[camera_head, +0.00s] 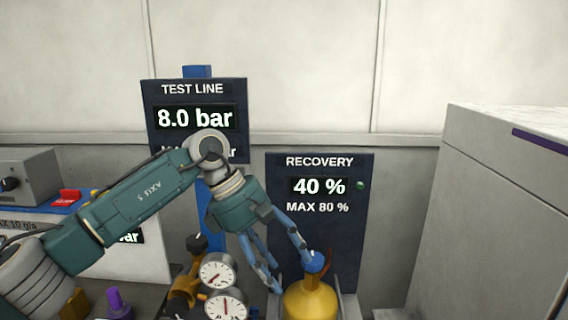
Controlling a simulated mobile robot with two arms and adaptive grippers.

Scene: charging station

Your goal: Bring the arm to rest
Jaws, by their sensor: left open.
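My left arm (140,205), green and grey, comes in from the left and bends down at its wrist. My left gripper (291,274) has blue-grey fingers spread apart and points down toward the yellow cylinder (310,303). One finger ends right at the blue knob (316,262) on top of the cylinder; I cannot tell whether they touch. Another finger hangs to the left of the cylinder's neck. Nothing shows held between the fingers. My right gripper is out of view.
The test line panel (195,90) reads 8.0 bar, and the recovery panel (320,225) reads 40 %, max 80 %. Two round gauges (218,271) stand left of the cylinder. A large grey cabinet (490,220) blocks the right.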

